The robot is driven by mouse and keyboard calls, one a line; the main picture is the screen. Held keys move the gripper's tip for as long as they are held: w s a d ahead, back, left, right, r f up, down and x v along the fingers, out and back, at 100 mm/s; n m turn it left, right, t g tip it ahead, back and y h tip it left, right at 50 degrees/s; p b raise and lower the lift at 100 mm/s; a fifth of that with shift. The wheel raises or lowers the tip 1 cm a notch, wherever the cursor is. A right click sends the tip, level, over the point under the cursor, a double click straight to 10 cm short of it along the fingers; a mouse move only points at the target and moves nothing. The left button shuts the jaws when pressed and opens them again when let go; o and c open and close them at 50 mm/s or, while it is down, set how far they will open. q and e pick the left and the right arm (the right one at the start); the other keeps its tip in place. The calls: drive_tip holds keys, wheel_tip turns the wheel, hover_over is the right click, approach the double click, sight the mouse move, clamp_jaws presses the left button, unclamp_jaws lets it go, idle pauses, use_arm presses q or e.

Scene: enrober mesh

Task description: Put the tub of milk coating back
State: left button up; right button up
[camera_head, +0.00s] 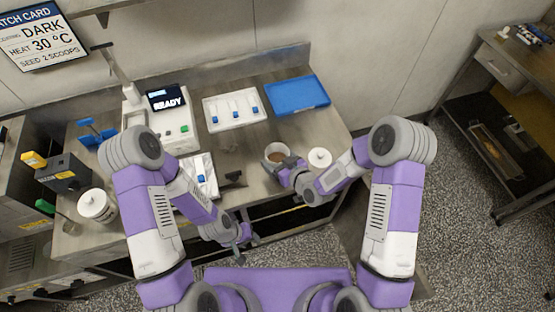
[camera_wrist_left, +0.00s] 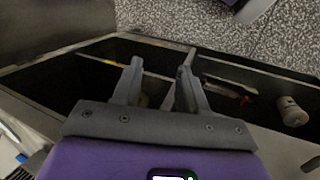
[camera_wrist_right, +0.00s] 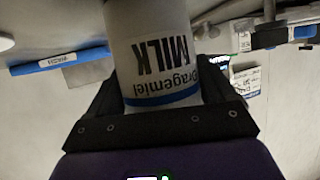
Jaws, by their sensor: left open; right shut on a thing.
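The tub of milk coating (camera_wrist_right: 160,55) is white with a blue band, and its label reads MILK in the right wrist view. My right gripper (camera_wrist_right: 165,95) is shut around it. In the head view the tub (camera_head: 277,151) is open at the top with brown content inside, at the right part of the bench; I cannot tell if it touches the bench. My right gripper (camera_head: 285,168) is at its near side. My left gripper (camera_head: 240,240) is open and empty in front of the bench's front edge; its fingers (camera_wrist_left: 160,80) are apart in the left wrist view.
A white lidded tub (camera_head: 320,158) stands close right of the held tub. Another white tub (camera_head: 97,205) stands at left. A blue tray (camera_head: 298,95) and a white tray (camera_head: 235,110) lie behind. A machine reading READY (camera_head: 167,101) stands at left. A card (camera_head: 40,38) reads DARK.

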drive_tip(key=o, duration=1)
drive_tip(key=shift+f, duration=0.15)
drive_tip(key=o, duration=0.3)
